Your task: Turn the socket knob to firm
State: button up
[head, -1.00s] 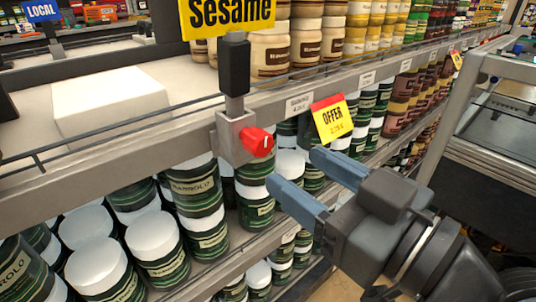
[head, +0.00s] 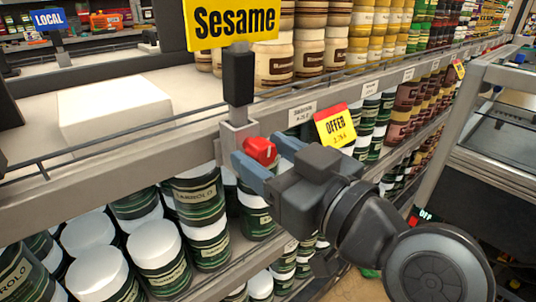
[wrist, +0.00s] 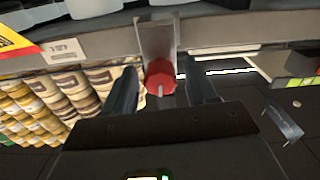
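The red socket knob (head: 260,151) sits on the front of a grey metal bracket (head: 230,135) clamped to the shelf edge, under the Sesame sign. In the wrist view the knob (wrist: 160,77) is round, with a pale pointer mark at its lower side. My gripper (head: 258,149) is open, its two blue-grey fingers on either side of the knob. In the wrist view a gap shows between the knob and each finger (wrist: 161,92), so neither visibly touches it. No firm marking is readable.
The shelf edge (head: 100,155) with a thin wire rail runs behind the bracket. A yellow and red offer tag (head: 335,126) hangs close to my gripper's right. Green-labelled jars (head: 156,255) fill the shelf below. A white block (head: 115,106) lies on the upper shelf.

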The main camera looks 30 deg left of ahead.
jog(key=c, duration=0.9)
jog(key=shift+m+p, duration=0.3)
jog(key=m+p, duration=0.3)
jog(key=shift+r, duration=0.2)
jog(key=m+p, duration=0.4)
jog(key=m, duration=0.2)
jog(key=shift+p, duration=0.4)
jog(key=m+p, duration=0.4)
jog(key=m, duration=0.1)
jog(key=shift+p, duration=0.3)
jog(key=shift+f+m+p, duration=0.1)
jog(key=shift+m+p, duration=1.3)
jog(key=shift+m, duration=0.5)
